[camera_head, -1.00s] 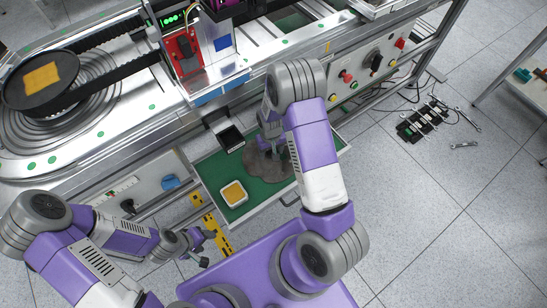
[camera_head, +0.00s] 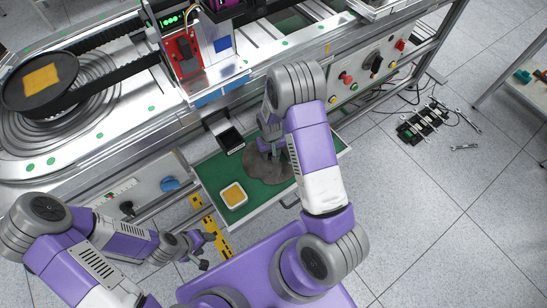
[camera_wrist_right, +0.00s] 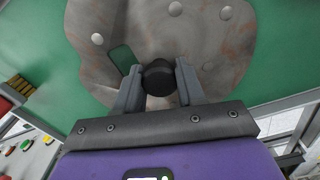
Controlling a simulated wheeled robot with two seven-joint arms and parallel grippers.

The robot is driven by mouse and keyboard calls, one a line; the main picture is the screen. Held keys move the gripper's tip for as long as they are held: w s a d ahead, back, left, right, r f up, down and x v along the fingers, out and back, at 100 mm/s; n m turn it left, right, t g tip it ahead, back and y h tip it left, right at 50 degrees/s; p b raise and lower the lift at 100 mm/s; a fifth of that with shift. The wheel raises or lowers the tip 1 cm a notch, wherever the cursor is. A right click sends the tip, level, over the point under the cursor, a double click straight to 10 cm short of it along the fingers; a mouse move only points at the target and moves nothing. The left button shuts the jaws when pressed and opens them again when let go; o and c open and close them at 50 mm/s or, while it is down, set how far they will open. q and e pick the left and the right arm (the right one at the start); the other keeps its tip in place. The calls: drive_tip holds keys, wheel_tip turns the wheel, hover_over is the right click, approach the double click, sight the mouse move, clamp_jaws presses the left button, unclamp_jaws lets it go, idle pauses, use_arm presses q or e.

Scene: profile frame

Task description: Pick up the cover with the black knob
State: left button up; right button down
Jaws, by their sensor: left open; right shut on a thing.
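The cover (camera_head: 258,167) is an irregular grey-brown metal plate with rivets on the green drawer floor. It fills the top of the right wrist view (camera_wrist_right: 205,35), where a dark rectangular opening shows in it. Its black knob (camera_wrist_right: 159,76) sits between the fingers of my right gripper (camera_wrist_right: 160,84), which is shut on it. In the head view my right gripper (camera_head: 270,150) is over the cover, and the arm hides part of it. I cannot tell whether the cover is lifted clear. My left gripper (camera_head: 206,250) is open and empty, left of the drawer.
A control panel (camera_head: 370,68) stands at right.

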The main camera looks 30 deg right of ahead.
drive_tip(key=shift+r, duration=0.2)
drive_tip(key=shift+r+p, duration=1.6)
drive_tip(key=shift+r, duration=0.25)
